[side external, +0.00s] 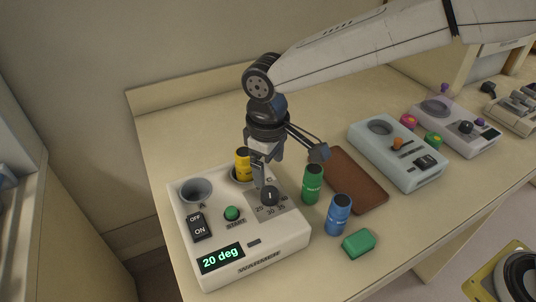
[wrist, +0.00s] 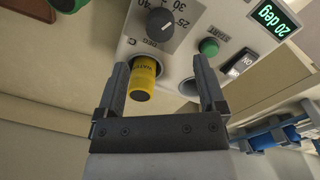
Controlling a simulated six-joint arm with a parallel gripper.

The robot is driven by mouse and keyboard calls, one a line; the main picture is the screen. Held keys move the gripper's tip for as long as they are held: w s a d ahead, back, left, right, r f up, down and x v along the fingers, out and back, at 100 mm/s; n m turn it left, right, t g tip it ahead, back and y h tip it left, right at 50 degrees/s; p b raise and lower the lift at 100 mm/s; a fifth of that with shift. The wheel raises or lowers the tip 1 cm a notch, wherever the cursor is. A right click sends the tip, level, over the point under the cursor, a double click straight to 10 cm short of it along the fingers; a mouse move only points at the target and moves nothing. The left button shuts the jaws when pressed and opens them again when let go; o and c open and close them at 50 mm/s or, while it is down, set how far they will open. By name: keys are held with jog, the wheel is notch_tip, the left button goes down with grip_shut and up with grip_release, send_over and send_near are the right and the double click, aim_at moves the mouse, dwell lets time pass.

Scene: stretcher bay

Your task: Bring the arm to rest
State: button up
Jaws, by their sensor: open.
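My gripper (side external: 258,172) is open and points down over the back right of a white warming device (side external: 280,238). In the wrist view my gripper (wrist: 163,80) has its two fingers apart, with a yellow bottle (wrist: 147,72) showing between them nearer one finger. The yellow bottle (side external: 243,160) stands in the device's right well. The left well (side external: 196,190) looks empty. The device's display (side external: 220,257) reads 20 deg. Its dark dial (side external: 270,195), green START button (side external: 232,213) and ON/OFF switch (side external: 200,226) are visible. My gripper partly hides the device's back edge.
A green bottle (side external: 313,184), a blue bottle (side external: 338,213) and a green block (side external: 358,243) stand to the right of the device. A brown tray (side external: 357,178) lies behind them. Other devices (side external: 398,150) stand further right. The tabletop at back left is clear.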

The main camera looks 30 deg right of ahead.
jog(key=s+d+f+m, duration=0.2)
jog(key=s+d+m, duration=0.1)
jog(key=d, duration=1.3)
jog(key=s+d+f+m+t, duration=0.2)
jog(key=s+d+f+m, duration=0.1)
jog(key=s+d, duration=0.6)
jog(key=shift+d+m, duration=0.4)
jog(key=shift+d, duration=0.75)
jog(key=shift+f, duration=0.1)
